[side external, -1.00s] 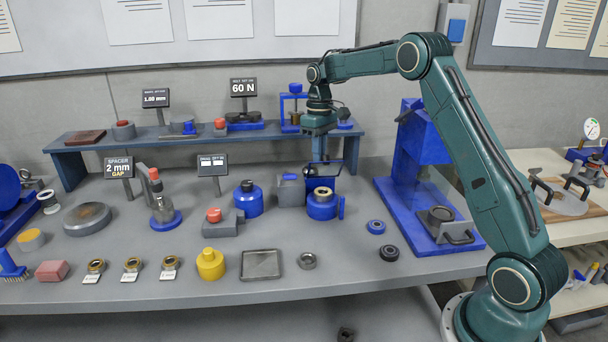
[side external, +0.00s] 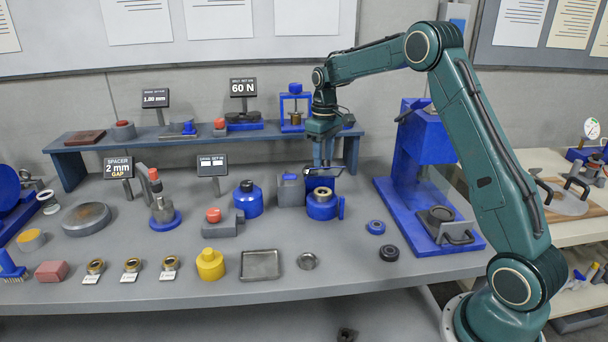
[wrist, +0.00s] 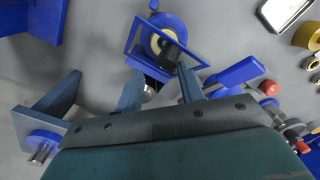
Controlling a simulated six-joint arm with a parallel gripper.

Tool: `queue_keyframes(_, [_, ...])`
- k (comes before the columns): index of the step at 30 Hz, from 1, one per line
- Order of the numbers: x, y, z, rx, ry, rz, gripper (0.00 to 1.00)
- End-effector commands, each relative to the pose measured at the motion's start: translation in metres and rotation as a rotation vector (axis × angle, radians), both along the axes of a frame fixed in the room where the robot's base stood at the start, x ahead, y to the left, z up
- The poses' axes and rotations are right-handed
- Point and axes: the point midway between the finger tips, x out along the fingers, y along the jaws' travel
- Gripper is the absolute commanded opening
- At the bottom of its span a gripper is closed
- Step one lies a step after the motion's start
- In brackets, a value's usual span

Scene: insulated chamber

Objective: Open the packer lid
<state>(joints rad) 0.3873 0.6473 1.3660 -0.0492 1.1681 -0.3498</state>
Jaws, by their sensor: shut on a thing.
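The packer (side external: 322,211) is a squat blue cylinder with a pale ring in its top and a small blue side handle, standing on the bench. It also shows in the wrist view (wrist: 171,24). I take the blue-edged rectangular frame (wrist: 196,57) with a dark block on it to be its lid. In the side view the lid (side external: 335,170) is a thin dark piece above the cylinder, apart from its top. My gripper (side external: 322,163) points down just above the packer and is shut on the lid at its near edge. The fingertip contact is partly hidden.
A grey box with a blue top (side external: 290,189) and a blue bottle (side external: 248,200) stand close left of the packer. A raised shelf (side external: 210,138) runs behind. A blue press (side external: 408,175) stands right.

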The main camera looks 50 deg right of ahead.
Motion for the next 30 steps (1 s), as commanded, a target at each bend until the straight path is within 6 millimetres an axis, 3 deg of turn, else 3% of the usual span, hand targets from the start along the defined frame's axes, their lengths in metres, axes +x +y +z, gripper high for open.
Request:
queue_keyframes(10, [-0.023,0.012,-0.012,-0.032,-0.019,-0.014,0.28])
queue_keyframes(24, [-0.047,0.040,-0.061,-0.032,-0.020,-0.011,0.28])
queue_keyframes(30, [-0.044,0.039,-0.032,-0.034,-0.031,-0.009,0.28])
